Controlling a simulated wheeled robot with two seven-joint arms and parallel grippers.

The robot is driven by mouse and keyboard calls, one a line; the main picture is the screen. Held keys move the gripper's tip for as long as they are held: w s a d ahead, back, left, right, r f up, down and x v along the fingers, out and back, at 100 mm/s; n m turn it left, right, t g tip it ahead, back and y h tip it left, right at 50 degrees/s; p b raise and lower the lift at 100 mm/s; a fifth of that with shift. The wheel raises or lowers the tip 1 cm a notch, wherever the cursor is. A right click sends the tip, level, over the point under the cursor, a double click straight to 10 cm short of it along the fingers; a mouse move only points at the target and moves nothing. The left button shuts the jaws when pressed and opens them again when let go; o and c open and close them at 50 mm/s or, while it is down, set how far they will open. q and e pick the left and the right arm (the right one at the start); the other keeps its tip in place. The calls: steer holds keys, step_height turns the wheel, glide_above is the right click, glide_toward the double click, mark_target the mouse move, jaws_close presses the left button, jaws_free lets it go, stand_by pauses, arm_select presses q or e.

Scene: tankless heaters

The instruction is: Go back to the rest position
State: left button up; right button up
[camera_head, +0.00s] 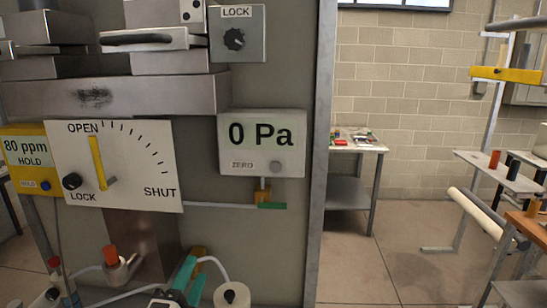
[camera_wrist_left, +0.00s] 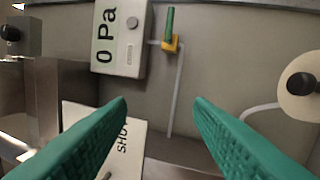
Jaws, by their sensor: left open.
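My left gripper (camera_head: 189,280) shows at the bottom of the head view, with teal fingers, in front of the lower part of the grey panel (camera_head: 300,50). In the left wrist view my left gripper (camera_wrist_left: 161,106) has its two ribbed fingers wide apart with nothing between them. The gap faces the panel, with the 0 Pa gauge (camera_wrist_left: 122,45) up and to the left and the OPEN/SHUT plate (camera_wrist_left: 130,145) partly hidden behind the left finger. My right gripper is in neither view.
The head view shows the 0 Pa gauge (camera_head: 262,142), the dial plate (camera_head: 130,160) with a yellow pointer, a LOCK knob box (camera_head: 238,35) and a yellow 80 ppm meter (camera_head: 25,160). A red-capped valve (camera_head: 115,265) and white hoses lie near the gripper. Open floor (camera_head: 360,255) lies right of the panel.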

arm_select(q)
steer(key=s+a+f+n+g+y, duration=0.25)
steer(key=s+f+n+g, duration=0.2)
steer(key=f, duration=0.35)
steer(key=s+a+f+n+g+y, duration=0.2)
steer(key=s+a+f+n+g, duration=0.15)
steer(key=s+f+n, duration=0.35)
steer(key=s+f+n+g+h, duration=0.2)
steer(key=s+f+n+g, duration=0.3)
steer(key=s+f+g, duration=0.75)
steer(key=s+f+t+b, duration=0.2)
steer(key=s+f, duration=0.1)
steer(key=f, duration=2.3)
steer(key=s+a+f+b, duration=0.1)
steer(key=s+a+f, duration=0.1)
steer(key=s+f, duration=1.4)
steer(key=shift+s+f+g+y+b, duration=0.35)
steer(key=shift+f+g+b, duration=0.1)
steer(key=shift+f, duration=0.5)
steer(key=shift+a+m, duration=0.1)
steer(key=shift+m, duration=0.15)
